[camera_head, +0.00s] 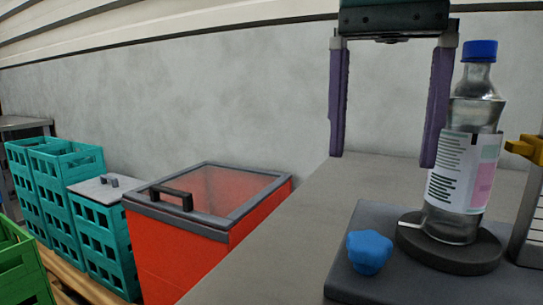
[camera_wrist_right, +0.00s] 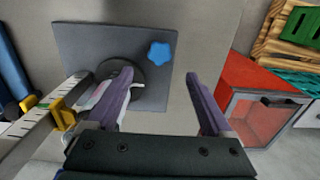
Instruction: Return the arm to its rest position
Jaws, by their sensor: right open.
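My right gripper (camera_head: 383,160) hangs from the top of the head view with its two purple fingers pointing down, spread wide and empty. In the right wrist view its fingers (camera_wrist_right: 160,74) are also apart, with nothing between them. A clear bottle (camera_head: 462,170) with a blue cap and a white and pink label stands upright on a dark round turntable (camera_head: 445,252). One finger overlaps the bottle's left edge in the head view; I cannot tell whether they touch. In the wrist view that finger hides most of the bottle. My left gripper is not in view.
A dark base plate (camera_head: 343,280) with a blue knob (camera_head: 369,252) carries the turntable. A yellow clamp (camera_head: 525,148) on a scale stands at the right. A red bin (camera_head: 165,252) with a clear lid and teal crates (camera_head: 100,240) stand left. The grey bench between is bare.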

